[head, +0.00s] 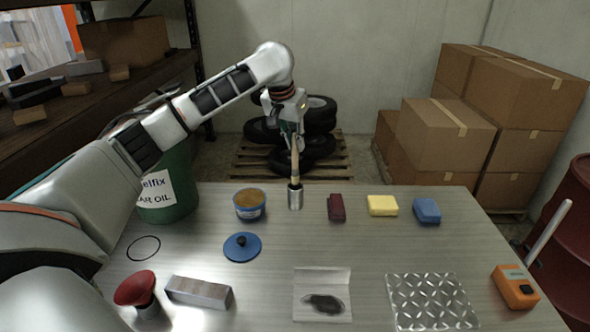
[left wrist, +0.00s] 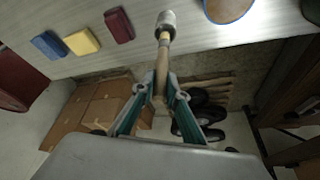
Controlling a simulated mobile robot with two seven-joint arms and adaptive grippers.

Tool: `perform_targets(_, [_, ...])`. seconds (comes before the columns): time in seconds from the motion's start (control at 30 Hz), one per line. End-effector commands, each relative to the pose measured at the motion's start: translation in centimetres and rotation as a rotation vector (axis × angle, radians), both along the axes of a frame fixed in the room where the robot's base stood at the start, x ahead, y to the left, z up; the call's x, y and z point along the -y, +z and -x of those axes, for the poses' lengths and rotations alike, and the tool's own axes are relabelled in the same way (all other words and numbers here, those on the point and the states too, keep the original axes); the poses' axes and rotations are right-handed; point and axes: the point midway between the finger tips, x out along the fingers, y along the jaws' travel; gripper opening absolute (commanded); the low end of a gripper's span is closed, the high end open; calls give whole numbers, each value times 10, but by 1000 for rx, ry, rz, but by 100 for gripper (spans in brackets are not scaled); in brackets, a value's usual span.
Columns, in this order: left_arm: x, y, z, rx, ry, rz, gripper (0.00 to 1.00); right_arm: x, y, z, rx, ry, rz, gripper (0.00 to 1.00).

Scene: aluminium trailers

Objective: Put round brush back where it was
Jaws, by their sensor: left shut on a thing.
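The round brush (head: 295,166) is upright, handle up, near the back edge of the table in the head view. Its handle is pale and wooden, and a silver metal cylinder (head: 295,196) surrounds its lower end. I cannot tell whether this cylinder is part of the brush or a separate cup, and no bristles show. My left gripper (head: 293,134) is shut on the upper handle from above. In the left wrist view the brush (left wrist: 163,48) extends from between the fingertips (left wrist: 161,80) toward the table. My right gripper is not in view.
On the metal table (head: 370,245), a blue tin (head: 250,205) stands left of the brush; dark red (head: 336,208), yellow (head: 382,205) and blue (head: 426,210) blocks lie to its right. A blue lid (head: 242,247) lies in front. The middle of the table is clear.

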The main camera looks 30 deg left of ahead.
Motion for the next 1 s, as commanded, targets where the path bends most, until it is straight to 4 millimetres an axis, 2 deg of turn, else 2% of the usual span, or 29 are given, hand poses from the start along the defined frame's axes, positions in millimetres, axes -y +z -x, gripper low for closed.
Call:
perform_targets(0.03, [0, -13, 1, -4, 0, 0, 0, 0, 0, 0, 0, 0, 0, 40])
perform_targets(0.13, [0, -30, 1, -2, 0, 1, 0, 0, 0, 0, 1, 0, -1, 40])
perform_targets(0.43, [0, -52, 0, -1, 1, 0, 0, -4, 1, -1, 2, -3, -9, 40])
perform_targets(0.67, [0, -83, 0, -1, 1, 0, 0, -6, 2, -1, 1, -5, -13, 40])
perform_targets(1.0, [0, -88, 0, 1, 1, 0, 0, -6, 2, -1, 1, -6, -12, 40])
